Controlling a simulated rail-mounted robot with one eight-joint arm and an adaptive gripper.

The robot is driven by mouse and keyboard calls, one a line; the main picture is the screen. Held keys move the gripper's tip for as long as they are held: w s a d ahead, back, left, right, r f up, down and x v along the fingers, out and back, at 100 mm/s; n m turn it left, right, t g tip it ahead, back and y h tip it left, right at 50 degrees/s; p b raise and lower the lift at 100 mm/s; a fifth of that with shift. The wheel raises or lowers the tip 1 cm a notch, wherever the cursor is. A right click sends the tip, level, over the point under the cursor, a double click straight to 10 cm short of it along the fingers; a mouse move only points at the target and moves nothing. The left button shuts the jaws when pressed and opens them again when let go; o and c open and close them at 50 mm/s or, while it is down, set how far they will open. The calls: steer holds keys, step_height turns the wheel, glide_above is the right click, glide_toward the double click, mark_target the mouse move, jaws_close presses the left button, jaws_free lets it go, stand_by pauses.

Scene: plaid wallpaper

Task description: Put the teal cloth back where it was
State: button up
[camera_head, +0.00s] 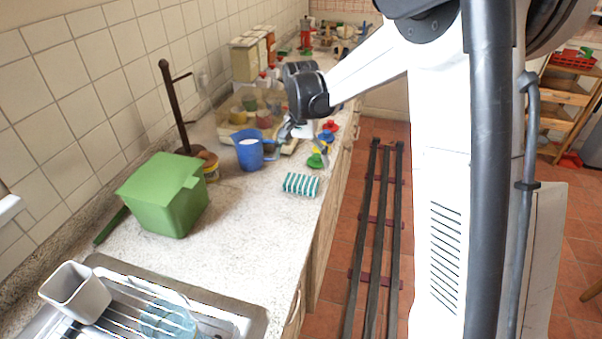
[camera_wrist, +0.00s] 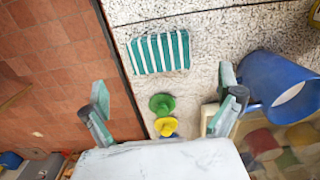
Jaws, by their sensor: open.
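The teal cloth (camera_head: 300,184) is a folded, teal-and-white striped piece lying flat on the speckled countertop near its front edge. It also shows in the wrist view (camera_wrist: 160,52), beyond my fingertips and clear of them. My gripper (camera_head: 304,142) hangs above the counter, farther along it than the cloth, beside the blue jug. In the wrist view my gripper (camera_wrist: 164,100) has its two fingers wide apart with nothing held between them.
A blue jug (camera_head: 249,150) stands close to my gripper; a green box (camera_head: 165,195) is nearer. Small coloured knob-like pieces (camera_wrist: 162,104) lie below my fingers. A tray (camera_head: 228,135) holds cups behind. The sink drainer (camera_head: 240,322) is at the near end.

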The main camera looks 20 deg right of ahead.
steer(key=s+r+n+t, duration=0.3)
steer(key=s+r+t, duration=0.1)
steer(key=s+r, duration=1.05)
steer(key=s+f+n+t, duration=0.1)
steer(key=s+f, duration=0.1)
steer(key=s, duration=0.6)
steer(key=s+f+n+t, duration=0.1)
steer(key=s+n+t, duration=0.1)
steer(key=s, duration=0.6)
steer(key=shift+f, duration=0.35)
steer(key=shift+f+b, duration=0.65)
